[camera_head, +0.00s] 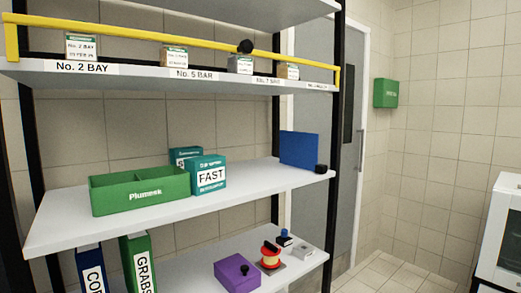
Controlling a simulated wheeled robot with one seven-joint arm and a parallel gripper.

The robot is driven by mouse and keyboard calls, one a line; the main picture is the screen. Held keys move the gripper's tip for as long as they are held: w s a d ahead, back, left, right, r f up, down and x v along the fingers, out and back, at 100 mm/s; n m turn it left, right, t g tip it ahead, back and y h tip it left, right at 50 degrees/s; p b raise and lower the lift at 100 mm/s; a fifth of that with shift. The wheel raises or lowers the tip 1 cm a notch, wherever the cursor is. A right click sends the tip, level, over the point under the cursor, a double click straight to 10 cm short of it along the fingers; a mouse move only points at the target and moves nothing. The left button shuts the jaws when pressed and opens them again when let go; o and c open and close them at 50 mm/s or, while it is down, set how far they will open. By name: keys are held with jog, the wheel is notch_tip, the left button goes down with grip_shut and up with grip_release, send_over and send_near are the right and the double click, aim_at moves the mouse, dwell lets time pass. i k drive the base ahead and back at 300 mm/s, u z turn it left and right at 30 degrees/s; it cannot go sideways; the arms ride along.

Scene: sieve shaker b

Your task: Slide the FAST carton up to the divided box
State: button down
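The FAST carton (209,176) is a teal box with a white label. It stands upright on the middle shelf (250,191). The divided box (142,193) is a low, open green box marked "Plumesk", just left of the carton on the same shelf. Its right end meets the carton's left edge in the picture; I cannot tell whether they touch or a small gap lies between them. My gripper is not in view.
Another teal carton (181,155) stands behind, partly hidden. A blue panel-like object (299,149) and small black item (321,169) are at the shelf's right end. The shelf right of the FAST carton is clear. A yellow bar (150,35) crosses the upper shelf's front.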

aim_at(207, 173)
jog(key=z, duration=0.8)
jog(key=i, duration=1)
jog(key=u, duration=1.7)
